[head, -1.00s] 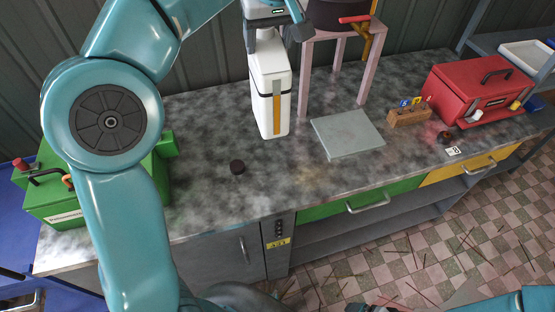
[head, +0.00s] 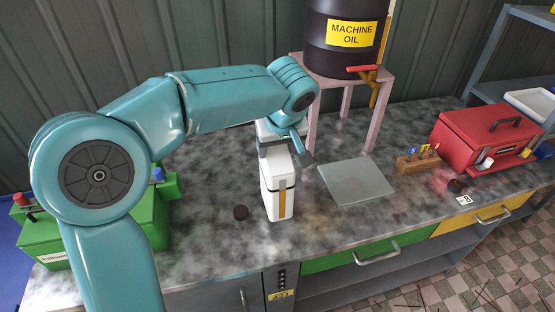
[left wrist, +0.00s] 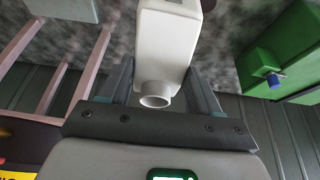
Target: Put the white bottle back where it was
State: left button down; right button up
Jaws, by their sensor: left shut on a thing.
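The white bottle (head: 277,192), a boxy one with an orange stripe, is upright at the middle of the grey counter, left of the grey slab. Its base is at or just above the counter top; I cannot tell if it touches. My left gripper (head: 284,147) is over the bottle's top and shut on it. In the left wrist view the bottle (left wrist: 168,50) sits between the fingers, with its open round neck (left wrist: 156,94) pointing toward the palm. My right gripper is out of view.
The grey slab (head: 355,182) lies just right of the bottle. A pink stand (head: 372,103) with a black oil drum (head: 335,62) is behind. A wooden block (head: 418,162) and red box (head: 480,140) are farther right, a green box (head: 150,218) left.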

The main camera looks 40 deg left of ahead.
aim_at(279, 155)
pick_arm(q)
jog(key=x, duration=0.4)
jog(key=shift+s+d+f, duration=0.1)
jog(key=shift+s+d, duration=0.05)
jog(key=shift+d, duration=0.3)
jog(key=shift+f, duration=0.25)
jog(key=shift+s+d+r, duration=0.1)
jog(key=shift+s, duration=0.1)
jog(key=shift+w+f, duration=0.15)
jog(key=shift+f, duration=0.05)
jog(key=shift+c, duration=1.1)
grip_release()
jog(key=shift+s, duration=0.2)
jog(key=shift+w+r, duration=0.15)
jog(key=shift+r, duration=0.05)
jog(key=v, duration=1.1)
jog(key=shift+d+r, duration=0.15)
jog(key=shift+r, duration=0.2)
jog(key=shift+s, duration=0.2)
